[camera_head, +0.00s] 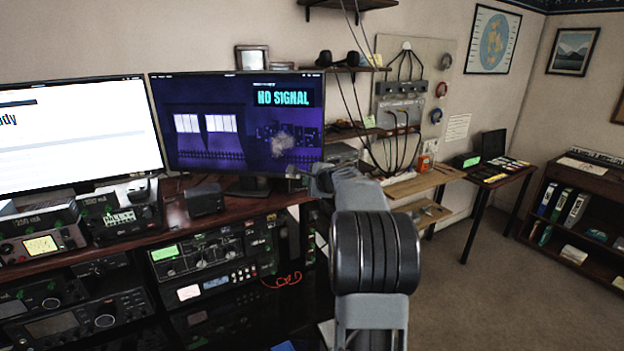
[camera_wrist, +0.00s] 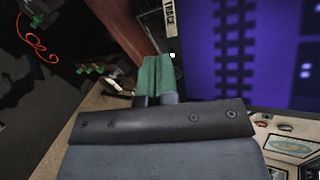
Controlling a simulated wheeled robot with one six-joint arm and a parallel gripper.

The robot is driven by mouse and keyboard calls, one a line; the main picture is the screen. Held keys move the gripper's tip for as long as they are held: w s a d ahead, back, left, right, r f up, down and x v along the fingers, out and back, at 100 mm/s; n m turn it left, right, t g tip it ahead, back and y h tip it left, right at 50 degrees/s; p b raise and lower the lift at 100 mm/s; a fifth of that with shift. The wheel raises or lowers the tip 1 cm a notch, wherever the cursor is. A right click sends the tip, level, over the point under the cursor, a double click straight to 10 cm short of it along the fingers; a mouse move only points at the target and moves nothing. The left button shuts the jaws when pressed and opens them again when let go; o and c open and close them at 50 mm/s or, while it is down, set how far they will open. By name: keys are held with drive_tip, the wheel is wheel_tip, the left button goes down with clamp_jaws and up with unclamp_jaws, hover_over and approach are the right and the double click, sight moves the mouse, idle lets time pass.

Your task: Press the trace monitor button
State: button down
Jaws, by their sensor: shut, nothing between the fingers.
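The monitor (camera_head: 215,150) at the right of the two screens is lit purple and reads "NO SIGNAL". Its purple screen (camera_wrist: 260,50) also fills the upper right of the wrist view. A white label reading "TRACE" (camera_wrist: 170,17) is on the dark edge beside the screen. A small white spot (camera_wrist: 172,55) lies below it, just right of my fingertips; it may be the button, but I cannot tell. My gripper (camera_wrist: 153,72) has its green fingers shut together, empty, pointing at this edge. In the head view my gripper (camera_head: 293,172) is near the monitor's lower right corner. Contact cannot be judged.
A white-screened monitor (camera_head: 75,135) stands at the left. Radio units (camera_head: 205,255) fill the rack under the wooden desk (camera_head: 285,200). A red cable (camera_wrist: 38,42) hangs at the wrist view's upper left. A pegboard (camera_head: 425,75) hangs behind. Open carpet (camera_head: 490,300) lies at right.

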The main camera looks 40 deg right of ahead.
drive_tip(key=shift+w+d, duration=0.15)
idle(0.4)
drive_tip(key=shift+s+a+b, duration=0.5)
drive_tip(key=shift+s+a, duration=0.1)
drive_tip(key=s+a+b, duration=0.3)
drive_tip(key=s+a, duration=0.1)
drive_tip(key=shift+s, duration=0.2)
idle(0.3)
drive_tip(key=shift+a, duration=0.1)
idle(0.4)
